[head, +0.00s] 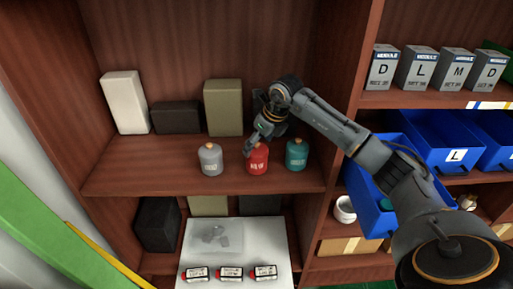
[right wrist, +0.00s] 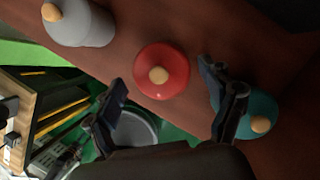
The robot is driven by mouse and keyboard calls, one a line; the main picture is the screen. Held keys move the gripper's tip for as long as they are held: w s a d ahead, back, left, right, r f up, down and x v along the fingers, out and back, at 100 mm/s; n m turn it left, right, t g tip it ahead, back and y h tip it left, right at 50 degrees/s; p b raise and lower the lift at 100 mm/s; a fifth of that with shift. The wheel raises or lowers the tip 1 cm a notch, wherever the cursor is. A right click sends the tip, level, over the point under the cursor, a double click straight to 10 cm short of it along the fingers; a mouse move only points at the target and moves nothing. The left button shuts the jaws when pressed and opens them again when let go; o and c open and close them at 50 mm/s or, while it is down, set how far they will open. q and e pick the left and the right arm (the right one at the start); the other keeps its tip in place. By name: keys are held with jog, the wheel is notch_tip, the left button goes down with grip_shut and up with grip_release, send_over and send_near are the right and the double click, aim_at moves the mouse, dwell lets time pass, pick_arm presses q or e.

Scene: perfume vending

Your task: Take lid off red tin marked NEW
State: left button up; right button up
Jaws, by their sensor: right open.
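A red tin (head: 257,162) stands upright on the middle wooden shelf, between a grey tin (head: 210,160) and a teal tin (head: 296,155). Its white lettering is too small to read surely. In the right wrist view I see the red tin (right wrist: 176,85) from above, with its round red lid and tan knob on. My right gripper (head: 262,128) is open and empty, just above and behind the red tin in the head view. In the right wrist view its two fingers (right wrist: 163,82) are spread to either side of the tin, apart from it. My left gripper is not in view.
A white box (head: 125,103), a dark box (head: 177,118) and an olive box (head: 223,107) stand behind on the shelf. Below, a white board (head: 205,252) carries several small labelled items. Blue bins (head: 371,200) and lettered boxes (head: 419,68) fill the right shelves.

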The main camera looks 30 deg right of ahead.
jog(key=shift+c, duration=0.4)
jog(key=c, duration=1.1)
jog(key=shift+s, duration=0.15)
jog(key=shift+c, duration=0.8)
jog(key=shift+a, duration=0.1)
